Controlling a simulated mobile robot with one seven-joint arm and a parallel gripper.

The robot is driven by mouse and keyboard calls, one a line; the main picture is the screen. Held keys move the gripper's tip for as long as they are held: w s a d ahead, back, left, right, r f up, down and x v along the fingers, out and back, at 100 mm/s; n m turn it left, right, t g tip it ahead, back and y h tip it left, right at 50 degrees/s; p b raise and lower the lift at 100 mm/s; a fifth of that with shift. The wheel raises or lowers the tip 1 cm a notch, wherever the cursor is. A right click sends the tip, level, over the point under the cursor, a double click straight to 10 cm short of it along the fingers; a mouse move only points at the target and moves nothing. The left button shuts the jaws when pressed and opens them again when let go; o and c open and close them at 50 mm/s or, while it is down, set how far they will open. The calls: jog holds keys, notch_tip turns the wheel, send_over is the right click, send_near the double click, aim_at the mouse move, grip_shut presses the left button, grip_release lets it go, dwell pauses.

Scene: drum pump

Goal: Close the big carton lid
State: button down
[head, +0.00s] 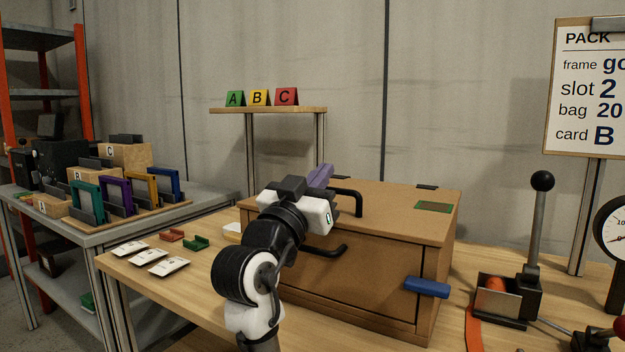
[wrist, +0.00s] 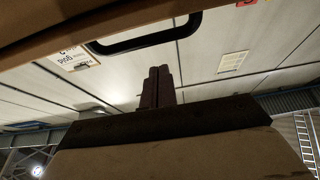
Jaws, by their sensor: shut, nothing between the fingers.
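The big carton (head: 350,282) is a brown box on the wooden table. Its lid (head: 395,210) lies about level across the top; I cannot tell whether a small gap is left at the front edge. A black handle (head: 357,197) stands on the lid, and another black handle (head: 335,253) is on the front. My gripper (head: 321,174) is over the left part of the lid, beside the black lid handle, with purple fingers together and empty. The wrist view shows the shut fingers (wrist: 158,86), with a brown edge and black handle (wrist: 145,41) above them. My wrist hides the lid's left front.
A blue handle (head: 427,287) sticks out at the carton's right front corner. A lever with a black knob (head: 542,181) stands to the right. A side table (head: 120,222) holds coloured frames.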

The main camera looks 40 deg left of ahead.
jog(key=v, duration=0.9)
jog(key=shift+s+d, duration=0.15)
jog(key=shift+s, duration=0.25)
